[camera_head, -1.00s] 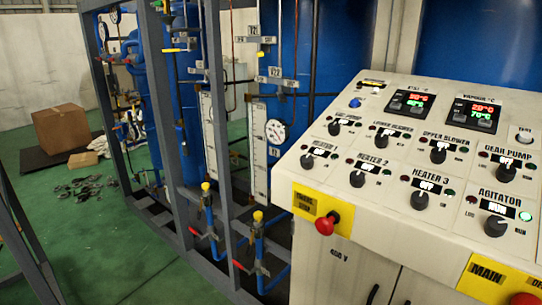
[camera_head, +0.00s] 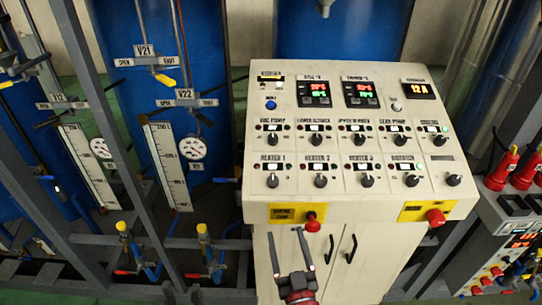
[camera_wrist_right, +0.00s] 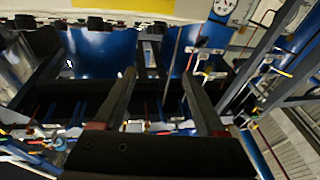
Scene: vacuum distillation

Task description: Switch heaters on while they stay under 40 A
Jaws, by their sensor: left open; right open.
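The console shows three dark knobs in its lower row under labels for heater 1 (camera_head: 272,181), heater 2 (camera_head: 320,181) and heater 3 (camera_head: 366,181). All three point about straight up; their small displays are too blurred to read. One gripper (camera_head: 284,231), which looks like my right, is in front of the console doors, below the knobs, open and empty. In the right wrist view my right gripper (camera_wrist_right: 155,80) has its fingers apart with nothing between. My left gripper is not seen.
Red mushroom buttons (camera_head: 312,224) and (camera_head: 435,217) stick out of the console's front. Framework with yellow-capped valves (camera_head: 121,227) stands at the left. A smaller panel with red knobs (camera_head: 497,271) stands at the right. The agitator knob (camera_head: 411,180) has a green lamp lit.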

